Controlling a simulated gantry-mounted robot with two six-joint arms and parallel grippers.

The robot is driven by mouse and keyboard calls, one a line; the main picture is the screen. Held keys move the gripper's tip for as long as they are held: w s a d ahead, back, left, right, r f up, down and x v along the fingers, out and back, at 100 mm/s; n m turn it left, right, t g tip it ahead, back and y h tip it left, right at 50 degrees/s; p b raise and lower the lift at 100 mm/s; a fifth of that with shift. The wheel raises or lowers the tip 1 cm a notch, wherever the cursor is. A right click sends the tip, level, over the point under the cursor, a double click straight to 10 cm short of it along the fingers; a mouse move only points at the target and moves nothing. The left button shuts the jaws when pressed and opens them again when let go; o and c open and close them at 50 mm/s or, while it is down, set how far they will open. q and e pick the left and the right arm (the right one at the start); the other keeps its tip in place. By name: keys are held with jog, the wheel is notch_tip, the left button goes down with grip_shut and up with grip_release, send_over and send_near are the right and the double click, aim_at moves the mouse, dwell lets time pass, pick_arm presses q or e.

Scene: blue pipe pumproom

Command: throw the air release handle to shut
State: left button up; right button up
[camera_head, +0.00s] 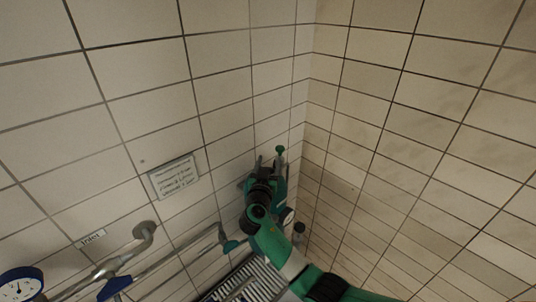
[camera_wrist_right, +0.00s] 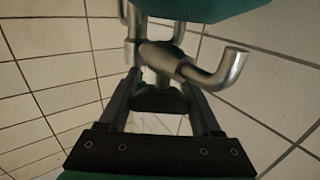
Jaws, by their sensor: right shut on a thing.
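My right gripper (camera_head: 264,178) is near the tiled corner in the head view, with the arm reaching up from the lower right. In the right wrist view its two fingers (camera_wrist_right: 160,88) close in on a dark green handle (camera_wrist_right: 160,99), just below a metal pipe fitting with a bent outlet (camera_wrist_right: 230,66). The handle is partly hidden by the fingers and the fitting. In the head view a small green part (camera_head: 279,150) shows just beyond the gripper; I cannot tell if it belongs to the handle. My left gripper is out of view.
A sign (camera_head: 174,177) hangs on the left wall. A pressure gauge (camera_head: 20,284), a blue lever (camera_head: 114,288) and a green lever (camera_head: 230,244) sit along the pipework at lower left. A grating (camera_head: 245,280) lies below. The right wall is bare tile.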

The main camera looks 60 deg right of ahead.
jog(key=shift+a, duration=0.1)
dwell(0.3)
jog(key=o, duration=1.4)
jog(key=shift+s, duration=0.1)
